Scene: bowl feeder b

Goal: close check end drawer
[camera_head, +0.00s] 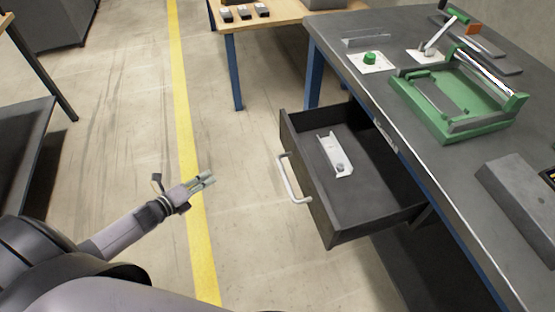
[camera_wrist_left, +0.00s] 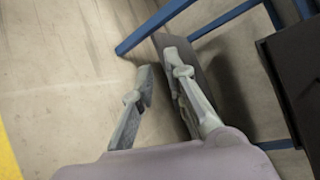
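The dark drawer (camera_head: 322,210) is pulled out from under the grey workbench (camera_head: 440,130), with a pale bar handle (camera_head: 292,182) on its front. A light metal bracket (camera_head: 335,154) lies inside it. My left gripper (camera_head: 208,179) is over the floor to the left of the handle, apart from it, pointing toward the drawer. In the left wrist view its fingers (camera_wrist_left: 160,68) are spread with nothing between them. A dark edge at the right of that view looks like the drawer (camera_wrist_left: 296,85). My right gripper is not in view.
A green fixture (camera_head: 452,125), a green knob (camera_head: 370,58) on a white plate and a grey block (camera_head: 520,190) sit on the workbench. A wooden table (camera_head: 270,20) stands behind. The floor between gripper and drawer is clear.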

